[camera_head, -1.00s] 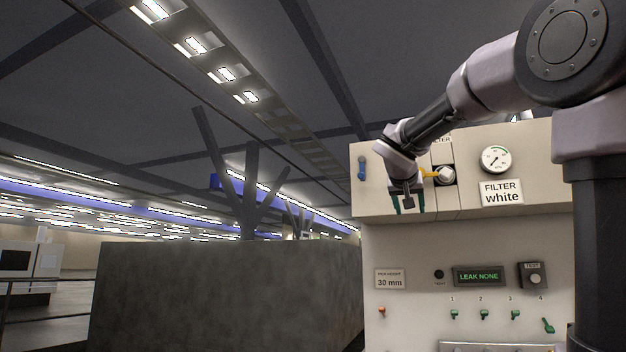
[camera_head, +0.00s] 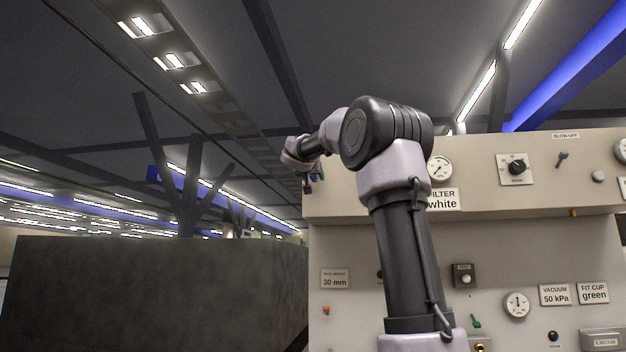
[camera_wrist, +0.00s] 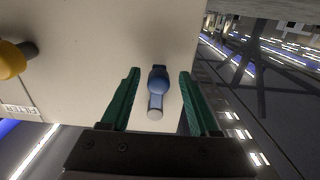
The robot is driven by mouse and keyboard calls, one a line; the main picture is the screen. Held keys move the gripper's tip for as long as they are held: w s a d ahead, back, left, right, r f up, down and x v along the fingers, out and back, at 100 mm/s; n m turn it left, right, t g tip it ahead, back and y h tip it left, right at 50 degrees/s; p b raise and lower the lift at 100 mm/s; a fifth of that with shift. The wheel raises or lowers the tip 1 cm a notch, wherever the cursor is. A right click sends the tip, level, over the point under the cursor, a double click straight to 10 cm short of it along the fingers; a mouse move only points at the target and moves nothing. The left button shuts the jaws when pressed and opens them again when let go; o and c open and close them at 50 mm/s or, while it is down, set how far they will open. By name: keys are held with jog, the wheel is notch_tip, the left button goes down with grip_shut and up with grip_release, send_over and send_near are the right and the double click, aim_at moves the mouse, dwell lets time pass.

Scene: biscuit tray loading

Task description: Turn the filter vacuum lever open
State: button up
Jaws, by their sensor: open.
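A blue lever (camera_wrist: 157,84) with a rounded hub and a paler end sits on the cream panel in the wrist view. My gripper (camera_wrist: 160,76) is open, with one green finger on each side of the lever. I see gaps between the lever and both fingers, and nothing is held. A yellow handle (camera_wrist: 10,60) on a dark stem is at the left edge of the wrist view. In the head view my gripper (camera_head: 308,184) is small at the panel's left end, and my arm hides much of the panel there. The filter sign (camera_head: 442,199) reads "FILTER white".
The cream panel (camera_head: 520,225) carries a filter gauge (camera_head: 439,167), a dark rotary knob (camera_head: 517,167) and a lower vacuum gauge (camera_head: 516,304). A large dark grey block (camera_head: 150,295) stands left of it. A small label (camera_wrist: 20,109) shows below the yellow handle.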

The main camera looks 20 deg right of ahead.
jog(key=shift+w+d, duration=0.45)
jog(key=shift+w, duration=0.15)
grip_shut()
dwell(1.1)
